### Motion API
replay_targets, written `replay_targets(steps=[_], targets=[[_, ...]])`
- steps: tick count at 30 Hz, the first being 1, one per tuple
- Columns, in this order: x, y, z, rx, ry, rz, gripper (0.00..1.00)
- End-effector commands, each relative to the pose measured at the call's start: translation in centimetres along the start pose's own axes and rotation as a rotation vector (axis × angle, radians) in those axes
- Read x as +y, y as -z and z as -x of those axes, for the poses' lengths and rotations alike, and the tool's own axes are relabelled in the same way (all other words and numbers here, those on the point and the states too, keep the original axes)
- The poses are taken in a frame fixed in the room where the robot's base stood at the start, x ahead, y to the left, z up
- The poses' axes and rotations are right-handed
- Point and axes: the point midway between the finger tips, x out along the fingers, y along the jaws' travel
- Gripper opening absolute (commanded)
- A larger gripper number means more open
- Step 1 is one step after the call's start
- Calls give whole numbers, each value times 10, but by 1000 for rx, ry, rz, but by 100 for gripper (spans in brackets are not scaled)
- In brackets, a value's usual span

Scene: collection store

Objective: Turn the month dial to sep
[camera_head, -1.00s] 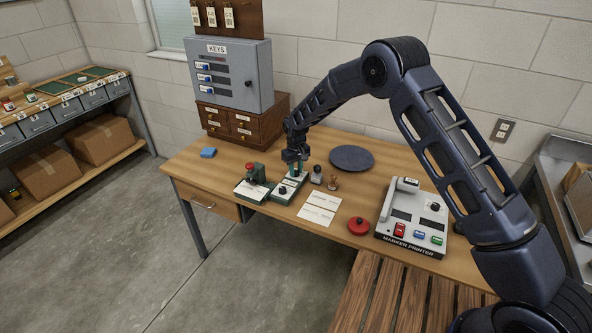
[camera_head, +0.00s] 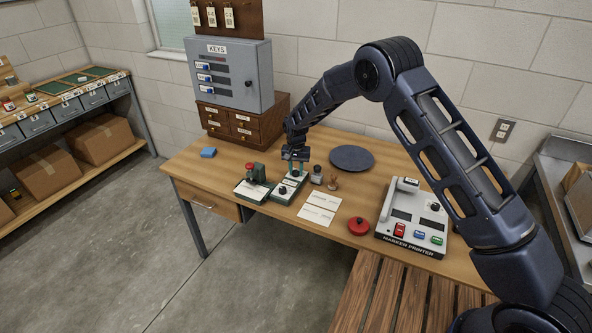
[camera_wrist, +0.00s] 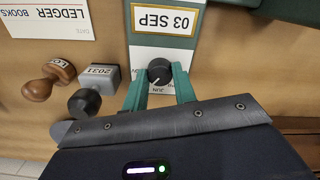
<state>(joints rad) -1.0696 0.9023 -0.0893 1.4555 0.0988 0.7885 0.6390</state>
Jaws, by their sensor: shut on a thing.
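The date device (camera_head: 277,197) is a narrow green-edged block with a pale top on the desk. In the head view my gripper (camera_head: 296,172) is over the far end of the device and hides this dial. A second black knob (camera_head: 282,190) shows at the near end.
Two stamps (camera_head: 325,178) stand close to the right of my gripper. A green device with a red knob (camera_head: 252,184) is close on the left. White cards (camera_head: 319,208), a red round object (camera_head: 358,226) and the marker printer (camera_head: 411,219) lie further right. A dark disc (camera_head: 352,158) lies behind.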

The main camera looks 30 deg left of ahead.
Motion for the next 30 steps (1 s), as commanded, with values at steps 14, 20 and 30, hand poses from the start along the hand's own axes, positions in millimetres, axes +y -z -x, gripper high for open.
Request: replay_targets(steps=[14, 20, 30], targets=[[0, 1, 1, 2, 2, -45, 4], [0, 1, 1, 2, 2, -44, 35], [0, 0, 1, 1, 1, -44, 49]])
